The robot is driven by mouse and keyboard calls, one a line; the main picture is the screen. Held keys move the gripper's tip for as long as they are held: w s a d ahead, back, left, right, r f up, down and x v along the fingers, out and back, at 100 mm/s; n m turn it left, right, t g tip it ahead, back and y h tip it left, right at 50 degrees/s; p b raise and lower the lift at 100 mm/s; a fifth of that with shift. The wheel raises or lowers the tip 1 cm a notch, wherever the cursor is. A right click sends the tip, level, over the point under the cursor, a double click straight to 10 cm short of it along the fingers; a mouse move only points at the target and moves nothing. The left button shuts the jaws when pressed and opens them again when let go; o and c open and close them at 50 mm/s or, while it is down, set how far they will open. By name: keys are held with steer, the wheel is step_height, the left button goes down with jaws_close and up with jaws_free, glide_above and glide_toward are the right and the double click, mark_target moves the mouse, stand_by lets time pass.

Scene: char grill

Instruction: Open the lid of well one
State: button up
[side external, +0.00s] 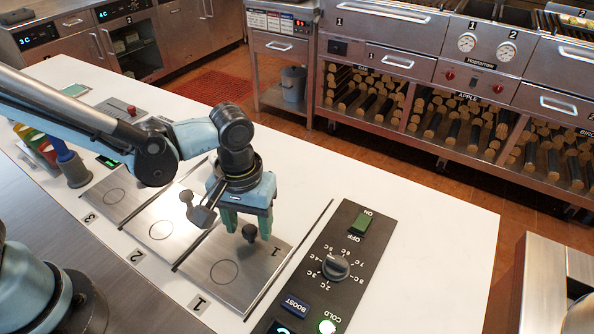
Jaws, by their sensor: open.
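The lid of well one (268,262) is a flat steel plate marked "1", lying shut in the white counter, with a circle outline on its near part. A small dark knob (250,233) stands on its far part. My gripper (247,223) points down over this lid with its green fingers open. The knob shows between and just below the fingertips; I cannot tell whether they are level with it. The gripper hides part of the lid's far edge.
The lids of well two (161,231) and well three (114,196) lie flat to the left. A dark control panel (340,262) with a knob and buttons is to the right. The counter's right part (430,235) is clear.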

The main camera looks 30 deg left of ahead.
jaws_close()
stand_by(0.4)
steer(key=shift+w, duration=0.1)
steer(key=w, duration=1.3)
steer(key=shift+w, duration=0.25)
jaws_free()
